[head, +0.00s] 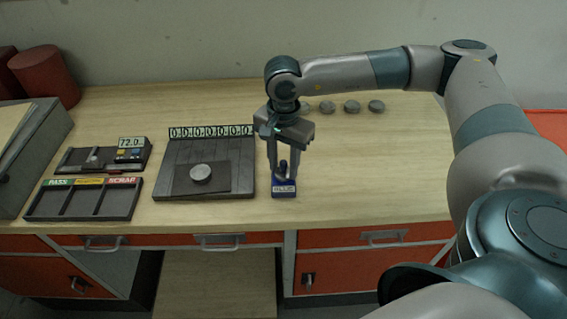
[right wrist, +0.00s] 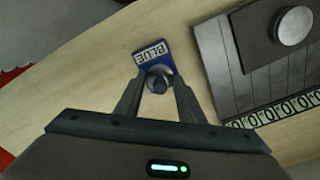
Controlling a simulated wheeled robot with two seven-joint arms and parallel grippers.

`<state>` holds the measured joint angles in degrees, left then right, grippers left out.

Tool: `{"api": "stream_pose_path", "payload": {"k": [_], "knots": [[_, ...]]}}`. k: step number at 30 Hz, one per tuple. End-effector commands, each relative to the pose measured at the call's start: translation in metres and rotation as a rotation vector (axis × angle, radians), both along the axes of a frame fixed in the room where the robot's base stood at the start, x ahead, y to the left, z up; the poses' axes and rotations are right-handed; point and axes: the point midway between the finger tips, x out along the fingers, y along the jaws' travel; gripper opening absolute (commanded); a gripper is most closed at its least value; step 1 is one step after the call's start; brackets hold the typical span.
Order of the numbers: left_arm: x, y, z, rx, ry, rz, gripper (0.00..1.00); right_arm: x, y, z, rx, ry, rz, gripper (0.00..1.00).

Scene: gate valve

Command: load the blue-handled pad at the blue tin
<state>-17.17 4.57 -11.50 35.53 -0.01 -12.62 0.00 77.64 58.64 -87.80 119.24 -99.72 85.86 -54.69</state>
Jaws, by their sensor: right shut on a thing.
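The blue tin (head: 284,193), with a white label reading BLUE, stands near the front edge of the bench. It also shows in the right wrist view (right wrist: 151,54). My right gripper (head: 284,176) points down at the tin, its fingers shut on the blue-handled pad (right wrist: 160,84). The dark blue handle (head: 283,167) shows between the fingertips. The pad is at the tin; whether its face touches the inside is hidden. My left gripper is not in view.
A dark platform (head: 239,184) with a round metal disc (head: 201,173) and a row of number tiles lies left of the tin. A three-slot tray (head: 84,213) and a gauge box with a 72.0 display (head: 130,148) are further left. Several grey discs (head: 352,106) lie behind. Right side is clear.

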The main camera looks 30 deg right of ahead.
Motion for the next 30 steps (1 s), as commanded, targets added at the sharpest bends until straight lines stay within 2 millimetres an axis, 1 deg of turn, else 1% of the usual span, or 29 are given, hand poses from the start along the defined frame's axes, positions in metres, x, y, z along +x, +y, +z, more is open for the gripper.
{"api": "stream_pose_path", "payload": {"k": [22, 30], "knots": [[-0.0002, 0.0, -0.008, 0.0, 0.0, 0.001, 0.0, 0.0001, 0.0, -0.0071, 0.0, -0.001, 0.0, 0.17], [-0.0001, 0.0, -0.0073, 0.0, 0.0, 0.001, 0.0, 0.0001, 0.0, -0.0065, 0.0, -0.001, 0.0, 0.17]]}}
